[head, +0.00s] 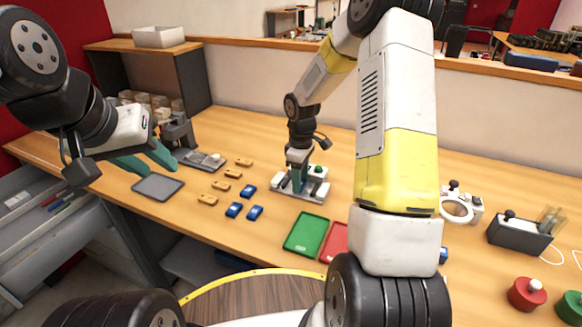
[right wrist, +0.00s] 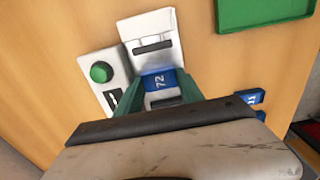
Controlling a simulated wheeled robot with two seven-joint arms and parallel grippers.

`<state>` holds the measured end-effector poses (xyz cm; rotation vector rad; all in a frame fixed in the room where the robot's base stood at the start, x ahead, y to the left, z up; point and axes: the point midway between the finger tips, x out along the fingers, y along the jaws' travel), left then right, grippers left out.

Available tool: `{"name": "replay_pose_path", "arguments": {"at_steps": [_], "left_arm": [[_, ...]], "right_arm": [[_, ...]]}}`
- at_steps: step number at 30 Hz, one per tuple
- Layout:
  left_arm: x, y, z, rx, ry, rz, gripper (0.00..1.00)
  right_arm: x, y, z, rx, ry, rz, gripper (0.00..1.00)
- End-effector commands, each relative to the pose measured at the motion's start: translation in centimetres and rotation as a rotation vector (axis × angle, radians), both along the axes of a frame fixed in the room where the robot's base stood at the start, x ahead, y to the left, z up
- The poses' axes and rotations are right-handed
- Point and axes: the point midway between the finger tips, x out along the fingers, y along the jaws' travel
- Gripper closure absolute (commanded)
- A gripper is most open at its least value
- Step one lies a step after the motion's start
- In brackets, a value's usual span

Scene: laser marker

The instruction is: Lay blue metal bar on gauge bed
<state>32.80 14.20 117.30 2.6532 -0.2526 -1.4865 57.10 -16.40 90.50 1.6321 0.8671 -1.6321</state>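The gauge, a white device with a green button (head: 313,192), stands mid-table in the head view. In the right wrist view its white slotted block (right wrist: 152,40) is at the top. My right gripper (head: 298,186) points down at the gauge. In the right wrist view, a blue metal bar (right wrist: 157,80) marked 72 sits between its green fingertips, which appear to touch both sides, at the gauge bed. Whether the bar rests on the bed is unclear. My left gripper (head: 162,170) is open and empty above the table at the left.
Other blue bars (head: 248,191) and several orange bars (head: 220,185) lie left of the gauge. A grey tray (head: 158,187) is at the left. A green tray (head: 306,235) and a red tray (head: 335,243) lie in front. A dark box (head: 517,236) stands at the right.

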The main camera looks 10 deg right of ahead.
Motion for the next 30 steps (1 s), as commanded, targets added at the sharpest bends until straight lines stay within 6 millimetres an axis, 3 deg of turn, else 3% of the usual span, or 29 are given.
{"name": "replay_pose_path", "arguments": {"at_steps": [1,4,17,30], "left_arm": [[0.0,0.0,0.0,0.0,0.0,0.0,0.64],[0.0,0.0,0.0,0.0,0.0,0.0,0.64],[0.0,0.0,0.0,0.0,0.0,0.0,0.64],[0.0,0.0,0.0,0.0,0.0,0.0,0.64]], "right_arm": [[0.0,0.0,0.0,0.0,0.0,0.0,0.47],[0.0,0.0,0.0,0.0,-0.001,0.0,0.3],[0.3,-0.1,0.5,-0.001,-0.007,-0.001,0.3],[0.1,0.0,7.1,-0.001,-0.004,-0.001,0.3]]}}
